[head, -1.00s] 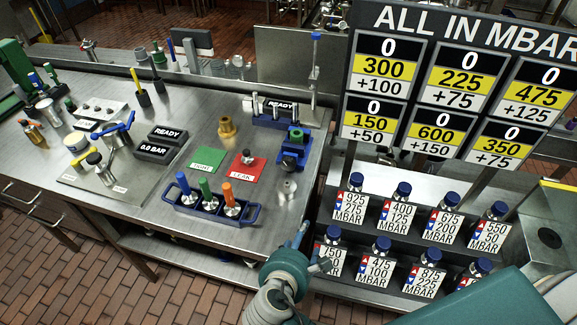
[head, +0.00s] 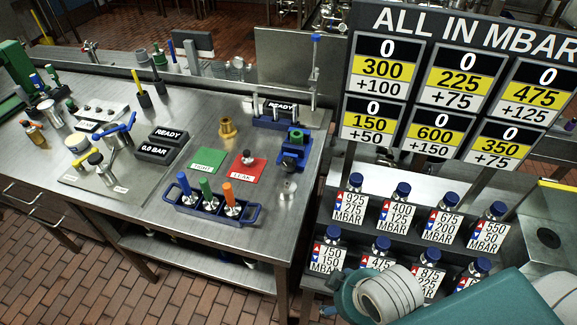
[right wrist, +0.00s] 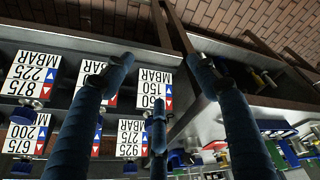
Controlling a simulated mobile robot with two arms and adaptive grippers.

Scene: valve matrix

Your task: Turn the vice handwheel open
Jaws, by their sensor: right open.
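The blue vice (head: 294,150) stands near the right edge of the steel bench in the head view, with a green block in its top. A dark round knob (head: 288,162), which looks like its handwheel, sits on the vice's near side. My right arm comes in at the lower right of the head view, well below and right of the vice. My left gripper is not in view.
A blue tray with three coloured-handled tools (head: 211,203), a red card (head: 244,168), a green card (head: 208,160) and a brass fitting (head: 227,128) lie near the vice. The bottle rack (head: 345,236) and pressure board (head: 440,25) stand right of the bench.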

